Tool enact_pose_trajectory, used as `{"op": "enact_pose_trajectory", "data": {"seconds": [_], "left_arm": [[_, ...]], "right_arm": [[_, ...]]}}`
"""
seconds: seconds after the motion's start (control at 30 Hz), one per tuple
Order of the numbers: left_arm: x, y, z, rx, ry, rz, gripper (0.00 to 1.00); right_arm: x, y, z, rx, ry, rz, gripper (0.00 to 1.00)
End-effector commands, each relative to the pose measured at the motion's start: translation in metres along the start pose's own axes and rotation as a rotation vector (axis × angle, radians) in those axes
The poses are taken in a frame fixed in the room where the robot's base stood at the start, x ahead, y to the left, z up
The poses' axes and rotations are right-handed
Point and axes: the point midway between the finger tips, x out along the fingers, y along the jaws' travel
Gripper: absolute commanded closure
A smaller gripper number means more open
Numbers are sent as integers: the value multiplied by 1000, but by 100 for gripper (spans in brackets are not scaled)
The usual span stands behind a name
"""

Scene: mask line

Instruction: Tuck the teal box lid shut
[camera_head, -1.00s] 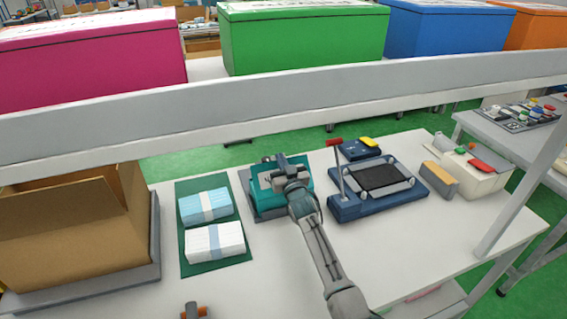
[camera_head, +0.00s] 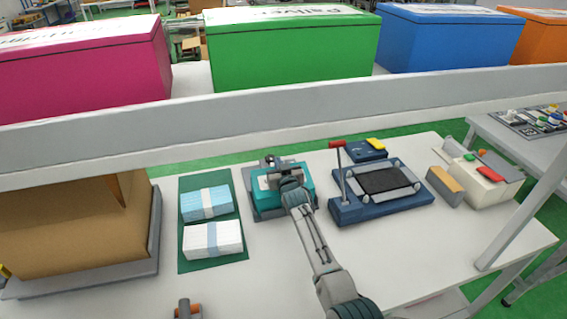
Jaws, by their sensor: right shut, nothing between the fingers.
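The teal box (camera_head: 262,184) sits on a grey-blue base (camera_head: 262,213) near the middle of the white table. My right gripper (camera_head: 271,162) is shut and empty at the far side of the box top. My right wrist and forearm cross over the box from the front right and hide part of its top. The lid's far edge is mostly covered, so I cannot tell whether its flap is tucked in.
Two mask stacks, blue (camera_head: 205,203) and white (camera_head: 213,239), lie on a green mat (camera_head: 190,264) left of the teal box. A cardboard box (camera_head: 70,230) stands further left. A blue sealing device (camera_head: 380,208) with a red-topped lever stands to the right. A grey rail (camera_head: 300,112) crosses behind.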

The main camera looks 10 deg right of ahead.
Motion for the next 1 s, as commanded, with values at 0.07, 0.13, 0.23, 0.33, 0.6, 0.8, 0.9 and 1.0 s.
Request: {"op": "enact_pose_trajectory", "data": {"seconds": [0.07, 0.13, 0.23, 0.33, 0.6, 0.8, 0.9, 1.0], "left_arm": [[11, -12, 2, 5, -2, -13, 100], [10, -20, 3, 9, -3, -22, 100], [1, -27, 2, 12, -4, -28, 100], [-8, -26, 1, 11, -4, -26, 100], [-15, -6, 1, 2, -4, -5, 100], [-15, -8, 1, 3, -3, -7, 100], [-15, -10, 0, 4, -3, -10, 100], [-15, -12, 0, 5, -3, -11, 100]], "right_arm": [[3, 0, 8, 0, -1, 0, 100], [5, 0, 9, 0, -10, 0, 100], [8, 1, 8, -1, -41, 1, 100], [9, 1, 12, 1, -76, 1, 100], [10, 1, 20, -1, -123, 0, 100], [10, 1, 21, 0, -126, 0, 100], [10, 1, 21, 0, -126, 0, 100], [10, 1, 21, 0, -125, 0, 100]]}}
